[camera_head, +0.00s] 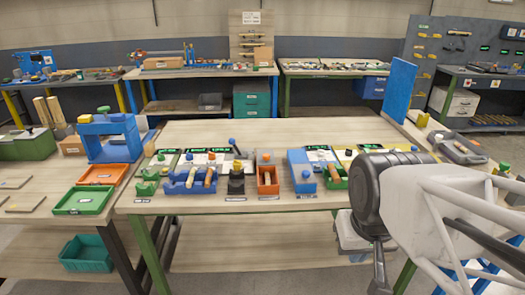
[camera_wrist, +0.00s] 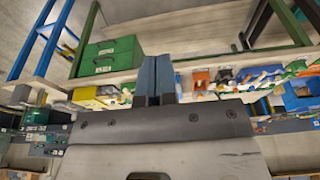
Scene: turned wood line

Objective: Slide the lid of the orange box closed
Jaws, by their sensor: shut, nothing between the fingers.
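The orange box (camera_head: 274,188) stands in the row on the middle workbench, between a black holder and a blue block. It is small here, with a light wooden piece in its opening; I cannot make out how far its lid is closed. In the wrist view, which looks upside down, the orange box (camera_wrist: 201,76) shows small, right of my fingers. My gripper (camera_wrist: 158,62) is shut and empty, its two dark blue-grey fingers together. It is well apart from the box. In the head view my arm is at the right, and I cannot make out the fingertips.
The black holder (camera_head: 236,186), blue block (camera_head: 302,182) and green box (camera_head: 335,184) stand close around the orange box. An upright blue panel (camera_head: 399,90) rises at the bench's right. The wooden bench top (camera_head: 200,133) is clear behind the row. An orange tray (camera_head: 103,174) lies left.

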